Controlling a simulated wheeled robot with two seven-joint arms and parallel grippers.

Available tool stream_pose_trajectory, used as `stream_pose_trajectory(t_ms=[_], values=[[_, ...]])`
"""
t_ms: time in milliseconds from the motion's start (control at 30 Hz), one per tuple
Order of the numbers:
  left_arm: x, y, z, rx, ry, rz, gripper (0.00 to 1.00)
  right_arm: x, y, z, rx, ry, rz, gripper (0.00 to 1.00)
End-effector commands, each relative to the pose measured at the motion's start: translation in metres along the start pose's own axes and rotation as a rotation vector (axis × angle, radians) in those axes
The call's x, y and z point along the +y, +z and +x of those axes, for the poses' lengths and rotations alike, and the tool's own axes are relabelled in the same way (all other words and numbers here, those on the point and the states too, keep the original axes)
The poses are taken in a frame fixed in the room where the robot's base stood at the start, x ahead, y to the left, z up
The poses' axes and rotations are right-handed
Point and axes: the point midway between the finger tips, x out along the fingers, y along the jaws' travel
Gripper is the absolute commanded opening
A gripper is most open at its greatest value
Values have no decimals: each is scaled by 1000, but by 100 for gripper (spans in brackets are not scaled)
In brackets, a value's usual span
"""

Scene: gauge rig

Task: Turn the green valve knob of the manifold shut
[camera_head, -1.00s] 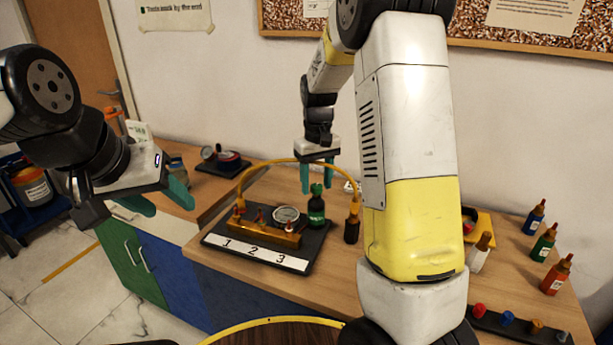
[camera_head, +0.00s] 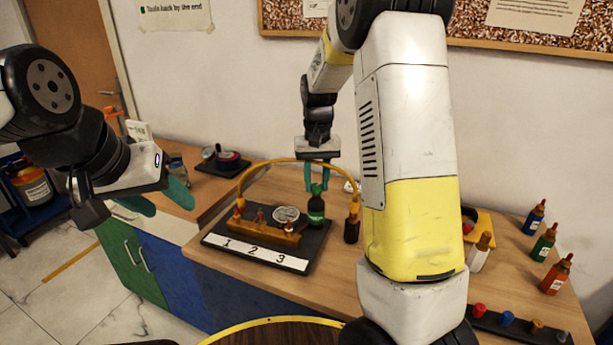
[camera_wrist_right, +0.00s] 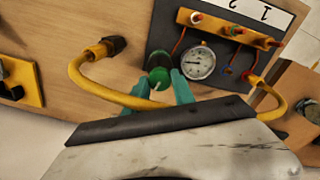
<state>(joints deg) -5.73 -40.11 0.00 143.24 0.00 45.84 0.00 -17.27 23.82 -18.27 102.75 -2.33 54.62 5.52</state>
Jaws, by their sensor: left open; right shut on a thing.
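A yellow hose (camera_head: 290,162) arches behind the bottle-like body to a dark fitting (camera_head: 352,230). A strip numbered 1, 2, 3 (camera_head: 256,254) lies along the base's front. Several coloured bottles and a knob rack (camera_head: 515,330) stand at the right.

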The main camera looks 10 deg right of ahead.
Motion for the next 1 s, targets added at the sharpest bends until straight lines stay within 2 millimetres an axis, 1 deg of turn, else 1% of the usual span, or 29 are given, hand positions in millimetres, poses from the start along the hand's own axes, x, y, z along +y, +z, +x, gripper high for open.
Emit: stream_pose_trajectory(t_ms=[1000], values=[[0, 0, 0, 0, 0, 0, 52, 0, 0, -1, 2, -1, 954, 0]])
